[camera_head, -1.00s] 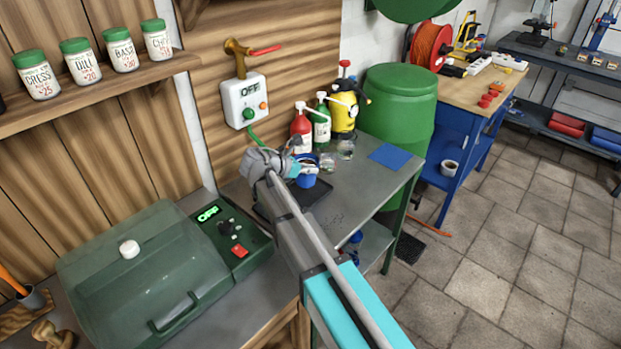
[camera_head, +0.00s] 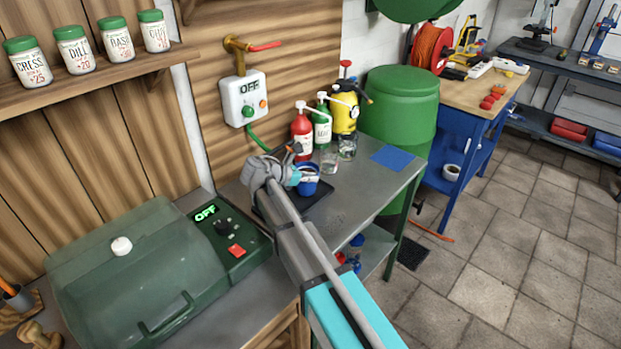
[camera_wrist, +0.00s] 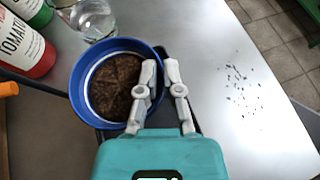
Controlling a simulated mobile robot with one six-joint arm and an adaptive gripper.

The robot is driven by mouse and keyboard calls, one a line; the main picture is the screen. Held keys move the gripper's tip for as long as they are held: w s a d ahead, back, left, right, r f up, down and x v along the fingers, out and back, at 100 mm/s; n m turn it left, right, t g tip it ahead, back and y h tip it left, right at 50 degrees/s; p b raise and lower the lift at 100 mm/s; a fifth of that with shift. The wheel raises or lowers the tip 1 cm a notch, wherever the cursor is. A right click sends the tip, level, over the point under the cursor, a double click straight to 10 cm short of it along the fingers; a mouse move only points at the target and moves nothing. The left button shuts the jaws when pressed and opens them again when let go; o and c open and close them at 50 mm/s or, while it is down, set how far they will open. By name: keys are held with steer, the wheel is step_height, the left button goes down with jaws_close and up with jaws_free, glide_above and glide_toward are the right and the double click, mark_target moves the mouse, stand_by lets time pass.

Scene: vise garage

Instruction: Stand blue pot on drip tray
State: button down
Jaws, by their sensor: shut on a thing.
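The blue pot (camera_head: 307,184) is upright with brown soil in it and shows a white patch on its side in the head view. In the wrist view the pot (camera_wrist: 76,84) is seen from above. My gripper (camera_wrist: 160,72) is shut on the pot's right rim, one finger inside over the soil and one outside. The black drip tray (camera_head: 318,204) lies on the grey bench under and around the pot; its dark edge shows below the pot in the wrist view. Whether the pot's base touches the tray is hidden.
A red bottle (camera_head: 301,132), a green bottle (camera_head: 322,126), glass jars (camera_head: 347,147) and a yellow sprayer (camera_head: 344,112) stand close behind the pot. A blue mat (camera_head: 393,158) lies on the right. Dark crumbs (camera_wrist: 243,85) are scattered on the clear bench beside the gripper.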

steer(key=shift+f, duration=0.15)
steer(key=c, duration=0.8)
jaws_free()
steer(key=shift+r, duration=0.2)
steer(key=shift+s+a+r, duration=0.1)
steer(key=shift+a+r, duration=0.05)
steer(key=p+v, duration=0.5)
steer(key=v, duration=0.6)
steer(key=shift+s+a, duration=0.15)
steer(key=shift+a, duration=0.05)
